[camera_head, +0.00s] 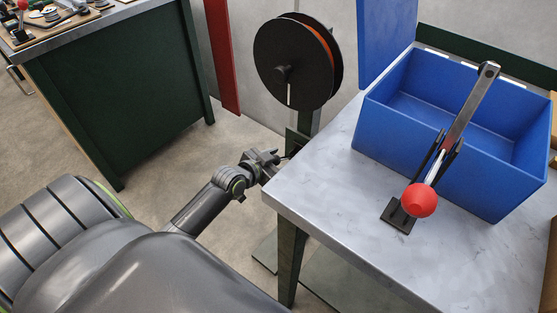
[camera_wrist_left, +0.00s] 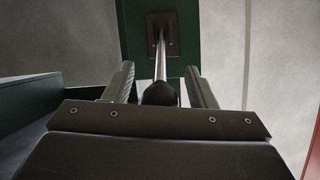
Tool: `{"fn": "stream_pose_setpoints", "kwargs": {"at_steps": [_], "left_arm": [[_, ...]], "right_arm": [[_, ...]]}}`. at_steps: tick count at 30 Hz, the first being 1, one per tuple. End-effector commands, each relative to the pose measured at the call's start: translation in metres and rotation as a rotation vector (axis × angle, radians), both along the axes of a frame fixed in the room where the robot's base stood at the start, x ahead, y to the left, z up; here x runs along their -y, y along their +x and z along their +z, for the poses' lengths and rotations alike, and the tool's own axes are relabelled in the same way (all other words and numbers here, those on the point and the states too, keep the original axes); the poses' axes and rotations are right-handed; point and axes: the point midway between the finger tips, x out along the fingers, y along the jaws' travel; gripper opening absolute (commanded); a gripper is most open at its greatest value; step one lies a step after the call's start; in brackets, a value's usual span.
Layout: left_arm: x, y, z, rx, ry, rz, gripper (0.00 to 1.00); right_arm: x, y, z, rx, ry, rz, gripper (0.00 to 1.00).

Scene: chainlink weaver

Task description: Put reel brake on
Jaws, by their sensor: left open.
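The reel (camera_head: 292,62) is a black disc with an orange inside, standing behind the table's left edge. In the left wrist view, a metal lever with a black knob (camera_wrist_left: 159,93) comes out of a brown slotted plate (camera_wrist_left: 162,34) on a green post (camera_wrist_left: 190,60). I take this lever to be the reel brake. My left gripper (camera_head: 275,157) is open by the post below the reel. In the left wrist view its fingers (camera_wrist_left: 160,72) stand on either side of the knob, with gaps visible. The head view hides most of the lever. My right gripper is not in view.
The grey table (camera_head: 330,215) is close to the right of my left gripper. It bears an open blue box (camera_head: 430,150) and a hand lever with a red ball (camera_head: 420,200). A green workbench (camera_head: 120,90) stands at the left, with open floor between.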

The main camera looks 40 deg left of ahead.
Motion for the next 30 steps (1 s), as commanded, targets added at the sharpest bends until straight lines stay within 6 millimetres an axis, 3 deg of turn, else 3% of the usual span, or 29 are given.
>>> {"fn": "stream_pose_setpoints", "kwargs": {"at_steps": [7,18,30], "left_arm": [[0.0000,0.0003,-0.0001,0.000,0.000,0.000,0.50],[-0.0002,-0.0001,-0.0003,-0.001,-0.001,0.001,0.01],[-0.0001,0.0032,-0.0027,0.007,-0.001,0.000,0.00]], "right_arm": [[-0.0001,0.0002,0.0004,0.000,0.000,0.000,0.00],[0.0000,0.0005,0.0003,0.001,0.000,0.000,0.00],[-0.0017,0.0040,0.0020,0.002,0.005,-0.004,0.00]]}}
